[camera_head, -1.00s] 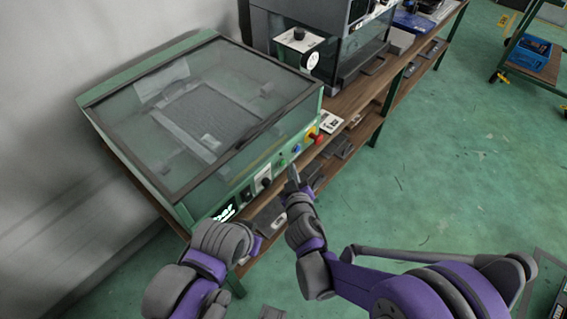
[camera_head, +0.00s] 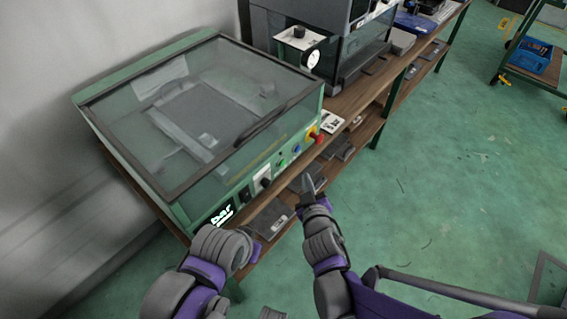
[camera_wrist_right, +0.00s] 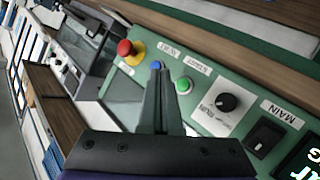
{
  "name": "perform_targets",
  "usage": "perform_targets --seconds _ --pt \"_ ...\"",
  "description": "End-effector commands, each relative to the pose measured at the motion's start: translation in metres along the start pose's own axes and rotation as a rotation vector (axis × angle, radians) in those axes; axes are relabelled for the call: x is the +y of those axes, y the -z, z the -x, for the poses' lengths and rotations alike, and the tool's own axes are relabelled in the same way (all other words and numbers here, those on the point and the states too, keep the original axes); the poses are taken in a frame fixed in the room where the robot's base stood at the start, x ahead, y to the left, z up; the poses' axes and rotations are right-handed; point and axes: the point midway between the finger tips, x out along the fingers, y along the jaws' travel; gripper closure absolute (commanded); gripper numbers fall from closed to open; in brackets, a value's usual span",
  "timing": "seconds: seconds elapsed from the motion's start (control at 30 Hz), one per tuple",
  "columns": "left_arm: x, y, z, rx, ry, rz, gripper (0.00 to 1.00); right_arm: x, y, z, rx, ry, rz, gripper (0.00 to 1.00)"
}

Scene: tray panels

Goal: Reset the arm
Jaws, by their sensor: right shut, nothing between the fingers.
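My right gripper (camera_head: 308,186) is shut and empty. It stands in front of the green machine's control panel, apart from it, over the shelf edge. In the right wrist view my right gripper (camera_wrist_right: 160,72) shows its two fingers together, pointing toward the panel (camera_wrist_right: 225,78) with its buttons and knobs. My left arm comes in at the lower left of the head view, and its gripper fingers cannot be made out there.
The green machine (camera_head: 105,68) with a clear lid stands on a wooden bench against the wall. A red emergency knob (camera_head: 318,138) sits at its right corner. Flat grey panels lie on the lower shelf. Green floor (camera_head: 430,190) is open to the right.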

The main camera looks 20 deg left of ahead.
Motion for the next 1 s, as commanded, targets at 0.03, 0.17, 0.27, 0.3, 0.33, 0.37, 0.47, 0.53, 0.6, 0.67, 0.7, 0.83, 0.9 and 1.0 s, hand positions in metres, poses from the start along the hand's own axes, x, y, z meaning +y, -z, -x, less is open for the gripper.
perform_targets --seconds 0.03,0.17,0.27,0.3,0.33,0.37,0.47,0.53,0.6,0.67,0.7,0.83,0.9,1.0 --pt "0.0 0.0 0.0 0.0 0.0 0.0 1.0 0.0 0.0 0.0 0.0 0.0 0.0 1.0" --pt "0.0 0.0 0.0 0.0 0.0 0.0 1.0 0.0 0.0 0.0 0.0 0.0 0.0 1.0" --pt "0.0 0.0 0.0 0.0 0.0 0.0 1.0 0.0 0.0 0.0 0.0 0.0 0.0 1.0" --pt "0.0 0.0 0.0 0.0 0.0 0.0 1.0 0.0 0.0 0.0 0.0 0.0 0.0 1.0" --pt "0.0 0.0 0.0 0.0 0.0 0.0 1.0 0.0 0.0 0.0 0.0 0.0 0.0 1.0" --pt "0.0 0.0 0.0 0.0 0.0 0.0 1.0 0.0 0.0 0.0 0.0 0.0 0.0 1.0" --pt "0.0 0.0 0.0 0.0 0.0 0.0 1.0 0.001 0.0 0.001 -0.003 -0.002 -0.002 1.0" --pt "0.0 0.001 0.003 0.001 0.0 0.0 1.0 0.01 -0.001 0.004 -0.021 -0.011 -0.013 1.0" --pt "0.0 0.004 0.007 0.003 0.0 0.0 1.0 0.029 -0.005 0.013 -0.066 -0.032 -0.038 1.0" --pt "0.0 0.007 0.013 0.005 0.0 0.0 1.0 0.053 -0.01 0.027 -0.123 -0.057 -0.072 1.0" --pt "0.0 0.01 0.018 0.006 0.0 0.0 1.0 0.07 -0.015 0.039 -0.171 -0.076 -0.103 1.0" --pt "0.0 0.02 0.034 0.012 0.0 0.0 1.0 0.124 -0.035 0.092 -0.348 -0.137 -0.226 1.0" --pt "0.0 0.026 0.042 0.016 0.0 0.0 1.0 0.144 -0.046 0.124 -0.44 -0.161 -0.297 1.0" --pt "0.0 0.034 0.054 0.021 0.0 0.0 1.0 0.164 -0.06 0.173 -0.563 -0.186 -0.404 1.0"
